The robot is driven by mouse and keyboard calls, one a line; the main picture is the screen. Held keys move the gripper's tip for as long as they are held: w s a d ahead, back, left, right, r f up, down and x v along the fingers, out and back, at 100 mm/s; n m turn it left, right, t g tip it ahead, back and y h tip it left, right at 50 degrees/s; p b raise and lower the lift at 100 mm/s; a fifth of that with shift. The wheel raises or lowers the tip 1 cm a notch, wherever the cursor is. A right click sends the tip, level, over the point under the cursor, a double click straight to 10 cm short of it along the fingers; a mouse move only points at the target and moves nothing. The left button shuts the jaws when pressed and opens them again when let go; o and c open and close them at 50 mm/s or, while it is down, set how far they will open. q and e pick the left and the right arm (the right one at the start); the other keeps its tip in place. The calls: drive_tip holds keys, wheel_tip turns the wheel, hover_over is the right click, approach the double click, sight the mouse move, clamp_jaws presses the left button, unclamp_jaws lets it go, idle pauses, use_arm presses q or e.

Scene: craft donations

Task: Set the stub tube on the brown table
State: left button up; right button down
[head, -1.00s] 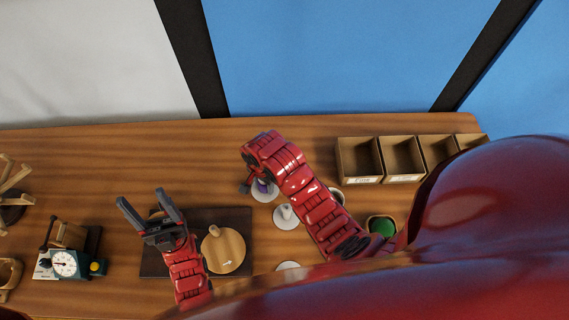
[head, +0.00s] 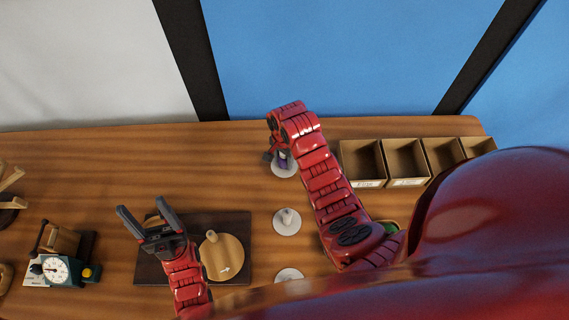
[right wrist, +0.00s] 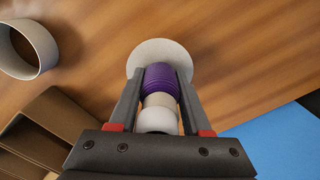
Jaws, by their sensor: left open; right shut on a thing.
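My right gripper (right wrist: 158,80) is shut on the stub tube (right wrist: 160,77), which has a purple ribbed band, a pale round end toward the wrist camera and a wide pale disc at its far end. In the head view the disc and some purple of the stub tube (head: 284,169) show beside my right gripper (head: 271,155), partly hidden by it. I cannot tell whether the disc touches the brown table (head: 200,165). My left gripper (head: 147,222) is open and empty, above the dark board.
Two similar pale discs stand nearer me, one with a peg (head: 287,221). A row of brown bins (head: 362,163) is at right. The dark board (head: 243,255) holds a round wooden piece (head: 222,257). A pale ring (right wrist: 35,48) lies nearby. The table's back left is clear.

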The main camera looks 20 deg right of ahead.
sight(285, 165)
drive_tip(key=shift+w+d, duration=0.2)
drive_tip(key=shift+w, duration=0.05)
drive_tip(key=shift+f+p, duration=0.95)
drive_tip(key=shift+f, duration=0.85)
drive_tip(key=shift+f, duration=0.1)
drive_tip(key=shift+c, duration=1.8)
unclamp_jaws()
